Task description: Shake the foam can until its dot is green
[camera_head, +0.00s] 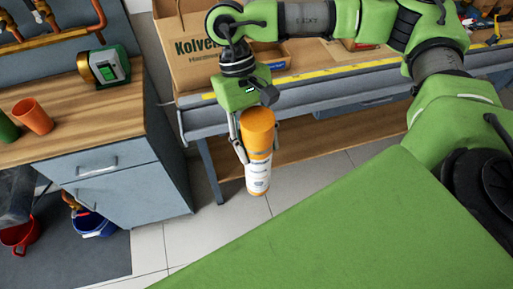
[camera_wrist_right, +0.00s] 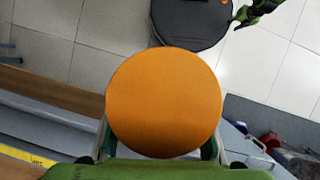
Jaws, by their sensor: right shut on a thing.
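The foam can (camera_head: 258,172) has an orange cap and a white body with an orange-yellow band. My right gripper (camera_head: 244,150) is shut around it below the cap and holds it in the air, nearly upright, in front of the workbench. In the right wrist view the round orange cap (camera_wrist_right: 164,103) fills the middle and hides most of the gripper fingers. No dot can be made out on the can in either view. My left gripper is not in view.
A workbench (camera_head: 350,78) with a cardboard box (camera_head: 185,62) stands behind the can. A wooden-topped cabinet (camera_head: 85,108) with a green device (camera_head: 104,66) and orange cup (camera_head: 33,116) is at left. Red and blue buckets (camera_head: 94,224) stand on the floor. Open floor lies below the can.

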